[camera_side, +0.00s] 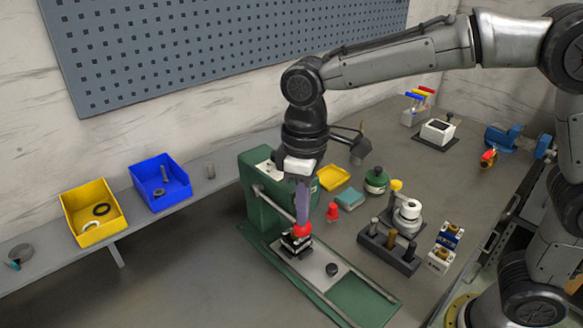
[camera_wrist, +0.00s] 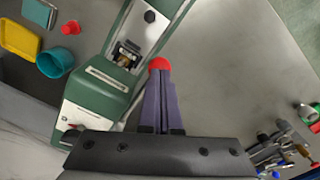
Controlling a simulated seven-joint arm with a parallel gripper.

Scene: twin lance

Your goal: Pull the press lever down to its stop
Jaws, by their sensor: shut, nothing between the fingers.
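The green press (camera_side: 262,205) stands on the bench with its rail base running toward the front right. Its lever (camera_side: 274,205) is a thin metal rod slanting down to the right, with a red ball knob (camera_side: 302,230) at its end. My gripper (camera_side: 303,220) points down, its purple-grey fingers shut together with nothing between them. The fingertips are at the knob in the side view. In the wrist view the knob (camera_wrist: 160,64) shows just beyond the fingertips (camera_wrist: 160,77); I cannot tell whether they touch. The press body (camera_wrist: 100,90) is left of the fingers there, and the rod is hidden.
A yellow bin (camera_side: 92,213) and a blue bin (camera_side: 160,182) stand on the left shelf. A dark fixture (camera_side: 388,247) with posts stands right of the press. A small red piece (camera_side: 332,212) and a yellow tray (camera_side: 333,177) are close behind. The front left bench is clear.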

